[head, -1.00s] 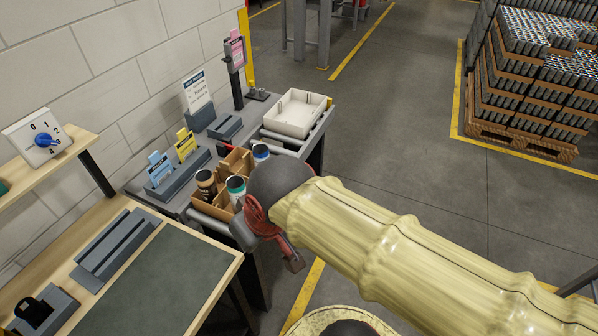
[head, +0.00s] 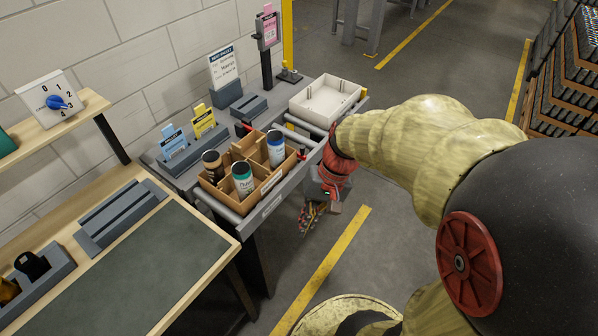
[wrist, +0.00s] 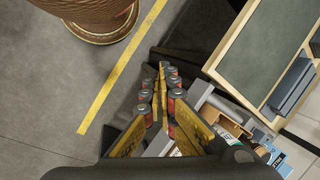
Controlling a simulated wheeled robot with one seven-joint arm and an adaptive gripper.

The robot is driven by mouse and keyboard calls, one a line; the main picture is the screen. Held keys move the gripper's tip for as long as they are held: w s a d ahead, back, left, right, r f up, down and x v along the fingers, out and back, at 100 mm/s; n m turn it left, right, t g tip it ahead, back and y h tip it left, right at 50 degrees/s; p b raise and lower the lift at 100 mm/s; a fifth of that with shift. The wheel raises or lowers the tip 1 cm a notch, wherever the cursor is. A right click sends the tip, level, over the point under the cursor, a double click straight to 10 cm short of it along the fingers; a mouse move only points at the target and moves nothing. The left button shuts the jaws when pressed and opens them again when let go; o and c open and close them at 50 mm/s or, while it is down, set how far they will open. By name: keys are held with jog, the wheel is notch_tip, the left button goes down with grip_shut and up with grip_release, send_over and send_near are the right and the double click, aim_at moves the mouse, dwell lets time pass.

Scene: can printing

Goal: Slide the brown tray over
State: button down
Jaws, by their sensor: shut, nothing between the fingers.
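The brown tray (head: 268,189) is a cardboard tray with inner dividers, on the rollers of the grey bench. It holds a brown-labelled can (head: 212,166), a teal-labelled can (head: 243,180) and a blue-labelled can (head: 276,148), all upright. My gripper (head: 310,217) hangs off the bench's front side, right of and lower than the tray, apart from it. In the wrist view my gripper's yellow fingers (wrist: 162,66) meet at the tips, empty. Part of the tray (wrist: 236,129) shows to their right, partly hidden by the gripper.
A white tray (head: 307,109) sits on the bench beyond the brown tray. Card holders (head: 185,151) stand behind the brown tray. A wooden table with a dark mat (head: 150,262) is at the near left. Open floor with a yellow line (head: 322,268) lies right of the bench.

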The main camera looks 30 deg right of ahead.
jog(key=w+d+f+m+t+y+b, duration=0.1)
jog(key=w+d+f+m+y, duration=0.2)
jog(key=f+y, duration=0.35)
jog(key=m+t+h+b, duration=0.2)
jog(key=m+t+h, duration=0.15)
jog(key=t, duration=1.15)
send_near(286, 168)
jog(key=s+d, duration=0.3)
jog(key=d, duration=0.2)
jog(key=shift+y, duration=0.4)
jog(key=b+x, duration=0.1)
jog(key=x, duration=0.3)
jog(key=b+x, duration=0.1)
jog(key=x, duration=0.4)
jog(key=shift+a+f, duration=0.15)
jog(key=shift+f, duration=0.1)
jog(key=shift+w+a+b, duration=0.15)
jog(key=shift+a, duration=0.4)
jog(key=shift+w+a+b, duration=0.15)
jog(key=shift+w+a, duration=0.05)
jog(key=shift+a, duration=0.35)
jog(key=shift+w+a+r, duration=0.1)
jog(key=shift+w+a, duration=0.15)
jog(key=shift+a, duration=0.4)
